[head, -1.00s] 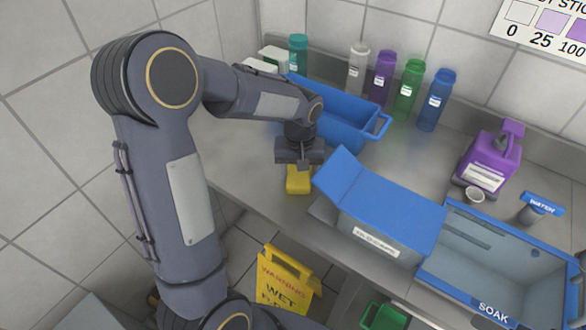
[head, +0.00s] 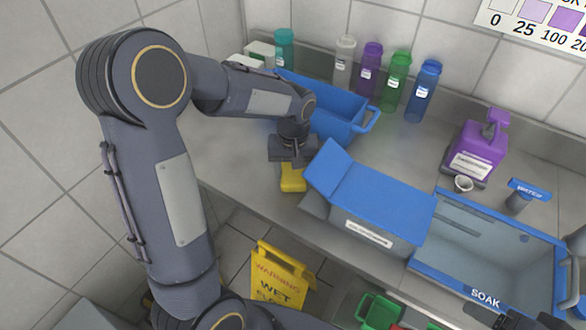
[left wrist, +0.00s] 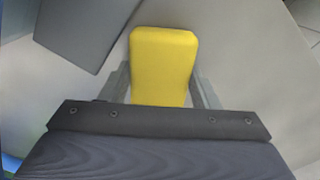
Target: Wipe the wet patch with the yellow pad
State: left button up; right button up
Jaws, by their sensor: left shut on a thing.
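The yellow pad (head: 292,179) is at the front of the steel counter, left of the blue-lidded box. My left gripper (head: 292,163) is above it, pointing down, and is shut on it. In the left wrist view the yellow pad (left wrist: 163,65) sits between the two fingers of the left gripper (left wrist: 163,88). Whether the pad touches the counter is hard to tell. I cannot make out the wet patch.
The blue-lidded box (head: 375,205) stands close right of the pad. A blue bin (head: 335,125) is behind the gripper. The soak tub (head: 470,262), purple jug (head: 478,150) and several bottles (head: 423,92) stand further right and back. A yellow wet-floor sign (head: 278,280) stands below the counter.

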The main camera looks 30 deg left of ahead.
aim_at(254, 159)
pick_arm(q)
jog(key=shift+w+a, duration=0.15)
jog(key=shift+w+a+f, duration=0.1)
jog(key=shift+a, duration=2.2)
jog(key=shift+w+a+p, duration=0.15)
jog(key=shift+a+p, duration=0.3)
jog(key=shift+a, duration=1.35)
jog(key=shift+w+a, duration=0.1)
jog(key=shift+a, duration=1.7)
jog(key=shift+w+r+p, duration=0.1)
jog(key=shift+r+p, duration=2.35)
jog(key=shift+r, duration=0.55)
jog(key=shift+r, duration=0.1)
